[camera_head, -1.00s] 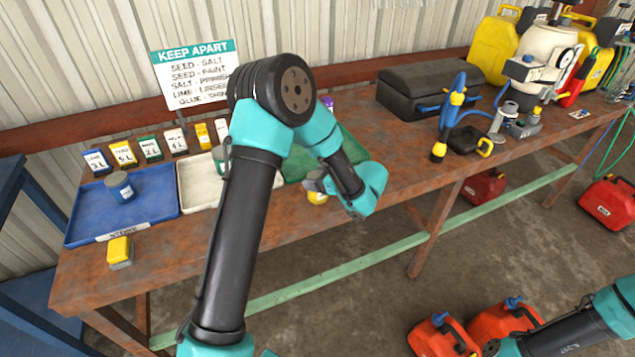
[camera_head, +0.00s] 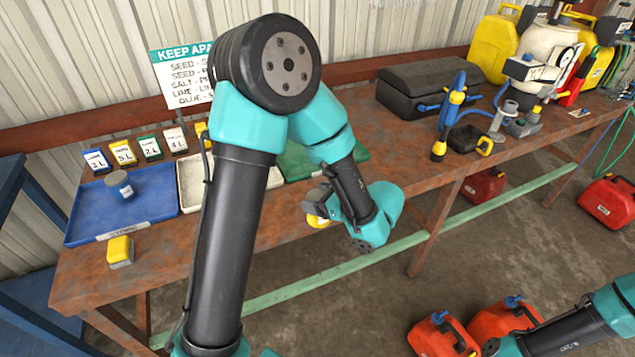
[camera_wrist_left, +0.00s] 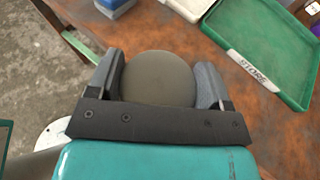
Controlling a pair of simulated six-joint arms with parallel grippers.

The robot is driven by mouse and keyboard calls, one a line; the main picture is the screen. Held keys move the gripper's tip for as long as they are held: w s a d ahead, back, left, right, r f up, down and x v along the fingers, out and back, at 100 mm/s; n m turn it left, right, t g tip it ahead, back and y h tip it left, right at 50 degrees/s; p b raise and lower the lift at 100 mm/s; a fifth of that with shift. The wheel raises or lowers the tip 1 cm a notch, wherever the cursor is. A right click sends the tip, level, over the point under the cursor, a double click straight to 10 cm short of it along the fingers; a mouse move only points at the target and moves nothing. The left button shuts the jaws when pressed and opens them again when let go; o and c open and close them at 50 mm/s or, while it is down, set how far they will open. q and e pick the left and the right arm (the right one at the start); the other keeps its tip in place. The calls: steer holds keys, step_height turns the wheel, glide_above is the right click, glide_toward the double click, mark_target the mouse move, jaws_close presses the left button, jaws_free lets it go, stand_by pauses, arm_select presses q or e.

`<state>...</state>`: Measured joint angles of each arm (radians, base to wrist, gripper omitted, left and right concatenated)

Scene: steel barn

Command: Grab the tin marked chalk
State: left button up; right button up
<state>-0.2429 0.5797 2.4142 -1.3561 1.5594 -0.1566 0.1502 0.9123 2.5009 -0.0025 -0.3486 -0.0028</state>
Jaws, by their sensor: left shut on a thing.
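My left gripper (camera_head: 320,202) is shut on a yellow tin (camera_head: 318,221) near the front edge of the bench. In the left wrist view, the tin's round grey lid (camera_wrist_left: 158,78) sits between the two fingers of the left gripper (camera_wrist_left: 157,84). The tin's label is hidden, so I cannot read a name on it. A blue tin (camera_head: 119,185) with a grey lid and a white label stands in the blue tray (camera_head: 82,222); its word is too small to read. My right gripper (camera_head: 490,347) is low at the right, above the floor; its jaws are not clear.
A white tray (camera_head: 188,198) and a green tray (camera_head: 295,162) lie beside the blue one, partly behind my left arm. A yellow-topped block (camera_head: 120,250) is at the front left. A black case (camera_head: 425,88) and a blue-yellow tool (camera_head: 450,115) stand to the right.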

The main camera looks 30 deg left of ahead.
arm_select(q)
steer(key=shift+s+d+r, duration=0.1)
steer(key=shift+s+d, duration=0.3)
steer(key=shift+s, duration=0.2)
steer(key=shift+s+d, duration=0.35)
steer(key=shift+s, duration=0.2)
